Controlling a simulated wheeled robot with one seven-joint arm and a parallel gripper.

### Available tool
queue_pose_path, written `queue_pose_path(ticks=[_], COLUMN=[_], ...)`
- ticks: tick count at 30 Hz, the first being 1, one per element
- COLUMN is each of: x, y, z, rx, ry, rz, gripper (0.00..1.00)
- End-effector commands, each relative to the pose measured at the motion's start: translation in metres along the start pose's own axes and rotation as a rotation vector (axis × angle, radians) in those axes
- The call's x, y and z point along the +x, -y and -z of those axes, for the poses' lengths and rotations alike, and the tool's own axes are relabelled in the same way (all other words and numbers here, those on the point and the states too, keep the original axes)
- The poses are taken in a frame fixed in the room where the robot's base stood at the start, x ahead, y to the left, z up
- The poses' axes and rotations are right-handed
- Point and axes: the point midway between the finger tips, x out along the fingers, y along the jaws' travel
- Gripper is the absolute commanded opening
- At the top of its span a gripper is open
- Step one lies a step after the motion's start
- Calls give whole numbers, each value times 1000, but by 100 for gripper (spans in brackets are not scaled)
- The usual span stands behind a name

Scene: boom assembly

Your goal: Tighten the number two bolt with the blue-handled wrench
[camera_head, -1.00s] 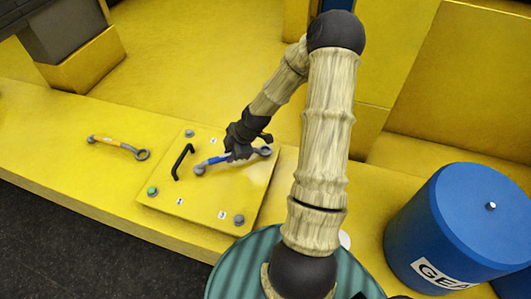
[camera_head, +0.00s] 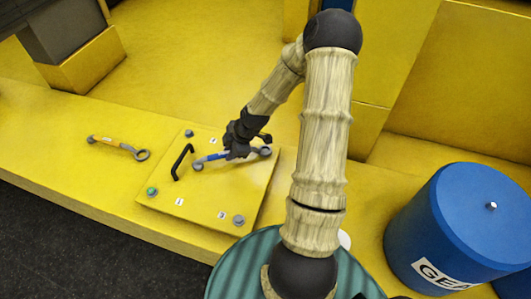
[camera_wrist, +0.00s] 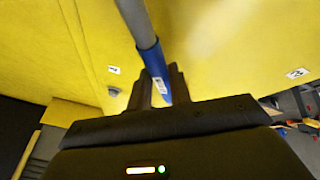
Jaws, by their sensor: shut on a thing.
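The blue-handled wrench (camera_head: 216,157) is in my gripper (camera_head: 236,152), above the right part of the yellow plate (camera_head: 205,193). Its grey ring end points right, near the plate's far right corner. Its other grey end points left, close to the black handle. In the wrist view, the blue handle (camera_wrist: 150,60) runs between my two dark fingers. Bolts show at the far left corner (camera_head: 189,133), near left corner with a green top (camera_head: 152,191) and near right corner (camera_head: 239,220). Any bolt at the far right corner is hidden by the wrench. I cannot read a clear number two.
A black curved handle (camera_head: 182,162) stands up from the plate. An orange-handled wrench (camera_head: 117,146) lies on the yellow ledge to the left. A blue drum (camera_head: 455,225) stands at the right. The ledge between the plate and the orange wrench is clear.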

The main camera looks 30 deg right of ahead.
Motion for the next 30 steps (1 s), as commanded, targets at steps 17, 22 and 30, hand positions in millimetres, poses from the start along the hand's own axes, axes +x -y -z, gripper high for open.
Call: queue_pose_path(ticks=[17,22,30], x=[1,1,-2], y=[-10,-10,-2], z=[0,0,0], rx=[59,58,2], ry=[14,14,-1], rz=[-32,-32,-5], gripper=[0,0,0])
